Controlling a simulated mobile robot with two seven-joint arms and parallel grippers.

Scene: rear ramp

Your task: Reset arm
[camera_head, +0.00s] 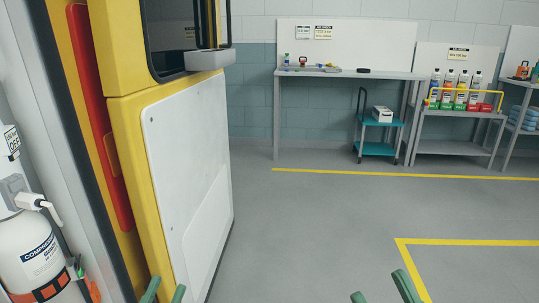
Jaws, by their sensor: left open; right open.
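My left gripper (165,292) shows only as two green fingertips at the bottom edge, in front of the lower part of the yellow vehicle door. They are apart with nothing seen between them. My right gripper (382,292) shows as two green fingertips at the bottom edge, right of centre, over grey floor. They are wide apart and empty. The rest of both arms is out of the picture.
The yellow door (127,130) with its white inner panel (187,150) stands at the left. A white cylinder (35,250) is at far left. Workbenches (345,74) and a teal cart (377,149) stand by the back wall. Grey floor (300,220) with yellow lines is clear.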

